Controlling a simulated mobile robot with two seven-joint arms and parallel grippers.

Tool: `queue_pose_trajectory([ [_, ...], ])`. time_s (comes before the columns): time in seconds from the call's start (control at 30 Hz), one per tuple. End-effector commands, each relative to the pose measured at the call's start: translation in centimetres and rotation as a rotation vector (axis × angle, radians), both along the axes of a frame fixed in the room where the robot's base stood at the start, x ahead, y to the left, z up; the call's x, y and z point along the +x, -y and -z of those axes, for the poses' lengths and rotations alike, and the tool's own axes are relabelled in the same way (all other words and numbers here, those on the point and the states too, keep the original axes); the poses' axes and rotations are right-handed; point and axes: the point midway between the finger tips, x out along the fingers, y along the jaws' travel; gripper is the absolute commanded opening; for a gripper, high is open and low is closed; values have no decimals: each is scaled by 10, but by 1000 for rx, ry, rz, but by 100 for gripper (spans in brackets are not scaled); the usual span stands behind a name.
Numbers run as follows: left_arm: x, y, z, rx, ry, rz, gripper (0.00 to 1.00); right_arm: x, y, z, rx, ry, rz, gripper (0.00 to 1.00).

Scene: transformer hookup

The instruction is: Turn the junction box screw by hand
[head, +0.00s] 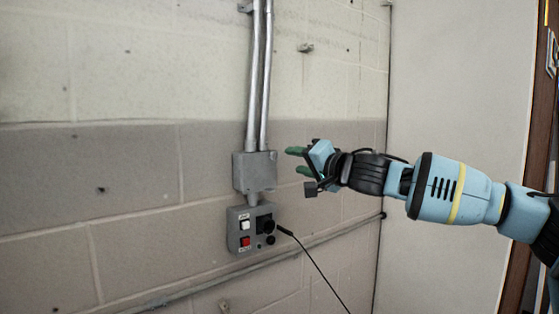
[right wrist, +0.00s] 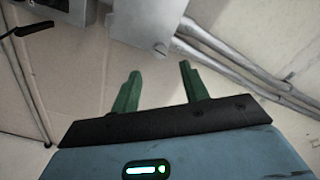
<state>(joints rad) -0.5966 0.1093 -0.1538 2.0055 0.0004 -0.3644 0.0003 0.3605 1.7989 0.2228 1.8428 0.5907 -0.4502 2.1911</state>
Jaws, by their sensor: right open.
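The grey junction box (head: 254,171) is fixed to the wall below two metal conduits. It also shows at the top of the right wrist view (right wrist: 140,22). A small round screw head (right wrist: 161,48) shows near the corner of its cover in that view; in the head view it is too small to make out. My right gripper (head: 296,161) is open and empty, to the right of the box and apart from it. Its two green fingers point toward the box, and they also show in the right wrist view (right wrist: 158,72). My left gripper is not in view.
Conduits (head: 254,80) rise above. A corner and pale wall lie to the right.

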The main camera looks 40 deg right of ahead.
Motion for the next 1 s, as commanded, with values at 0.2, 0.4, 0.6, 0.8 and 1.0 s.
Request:
queue_pose_trajectory([
  [0.2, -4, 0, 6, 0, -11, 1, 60, 8, 3, 2, -4, -3, 4, 45],
  [0.4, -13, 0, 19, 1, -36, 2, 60, 30, 3, 5, -5, -7, 2, 45],
  [0.6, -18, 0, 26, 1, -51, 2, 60, 54, 6, 3, -4, -4, 1, 45],
  [0.8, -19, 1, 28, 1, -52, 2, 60, 70, 9, 1, -2, -1, 4, 45],
  [1.0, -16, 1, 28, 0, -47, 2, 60, 77, 9, -1, 0, 2, 2, 45],
])
